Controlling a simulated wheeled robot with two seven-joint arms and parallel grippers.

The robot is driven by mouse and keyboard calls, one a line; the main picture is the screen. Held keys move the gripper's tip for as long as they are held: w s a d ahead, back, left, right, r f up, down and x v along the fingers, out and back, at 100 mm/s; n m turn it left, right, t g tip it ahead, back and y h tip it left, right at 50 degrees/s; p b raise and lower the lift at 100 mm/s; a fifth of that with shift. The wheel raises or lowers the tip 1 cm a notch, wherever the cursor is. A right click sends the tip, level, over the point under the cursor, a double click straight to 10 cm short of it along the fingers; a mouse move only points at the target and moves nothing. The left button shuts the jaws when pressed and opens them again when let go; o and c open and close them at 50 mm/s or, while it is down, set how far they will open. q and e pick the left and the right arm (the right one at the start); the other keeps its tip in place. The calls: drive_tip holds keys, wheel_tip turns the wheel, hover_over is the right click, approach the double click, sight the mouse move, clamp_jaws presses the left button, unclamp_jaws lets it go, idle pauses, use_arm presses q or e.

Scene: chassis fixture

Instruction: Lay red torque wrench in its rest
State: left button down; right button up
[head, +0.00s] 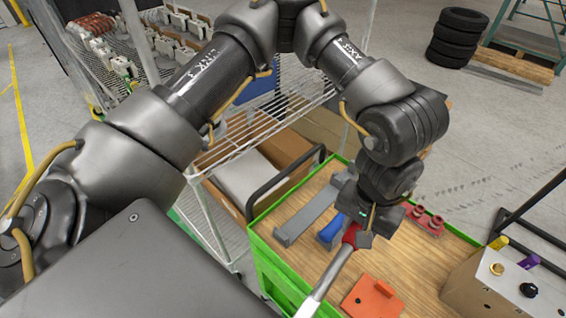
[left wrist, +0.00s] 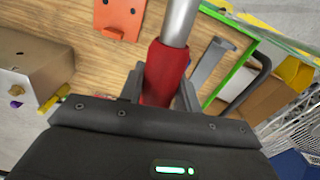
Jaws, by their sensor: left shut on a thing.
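The red torque wrench has a red grip (head: 350,236) and a long silver shaft (head: 325,275) that slants down-left in the head view, over the wooden top of a green-edged cart. My left gripper (head: 362,232) is shut on the red grip. In the left wrist view the grip (left wrist: 165,74) sits between the two fingers (left wrist: 160,90), and the shaft runs up out of the picture. A grey channel-like holder (head: 303,220) lies on the cart near the wrench; I cannot tell whether it is the rest. My right gripper is not in view.
A blue piece (head: 331,229), an orange-red plate (head: 371,298) and a red part with knobs (head: 428,221) are on the cart. A box with coloured knobs (head: 490,285) stands at the right. A wire shelf (head: 265,125) stands behind the cart. Bare wood (head: 405,255) shows mid-cart.

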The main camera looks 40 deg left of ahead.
use_arm(q)
drive_tip(key=shift+a, duration=0.3)
drive_tip(key=shift+w+f+n, duration=0.1)
drive_tip(key=shift+w+n, duration=0.2)
drive_tip(key=shift+n, duration=0.7)
drive_tip(key=w+n, duration=0.1)
drive_tip(key=n, duration=0.1)
drive_tip(key=w+f+n, duration=0.1)
drive_tip(key=n, duration=0.1)
drive_tip(key=w+n+p, duration=0.1)
drive_tip(key=n, duration=0.1)
drive_tip(key=shift+a+f, duration=0.2)
drive_tip(key=shift+f, duration=0.05)
drive_tip(key=w+a+f+n, duration=0.1)
drive_tip(key=a+f+n, duration=0.3)
drive_tip(key=n, duration=0.5)
drive_tip(key=w+a+f+n+p, duration=0.1)
drive_tip(key=w+a+f+n, duration=0.1)
drive_tip(key=a+f+n, duration=0.2)
drive_tip(key=w+a+f+n+p, duration=0.1)
drive_tip(key=a+f+n, duration=0.3)
drive_tip(key=a+n, duration=0.4)
drive_tip(key=w+n, duration=0.1)
drive_tip(key=n, duration=0.4)
drive_tip(key=shift+a+f+n, duration=0.15)
drive_tip(key=shift+a+n, duration=0.05)
drive_tip(key=shift+n, duration=0.1)
drive_tip(key=shift+w+f, duration=0.1)
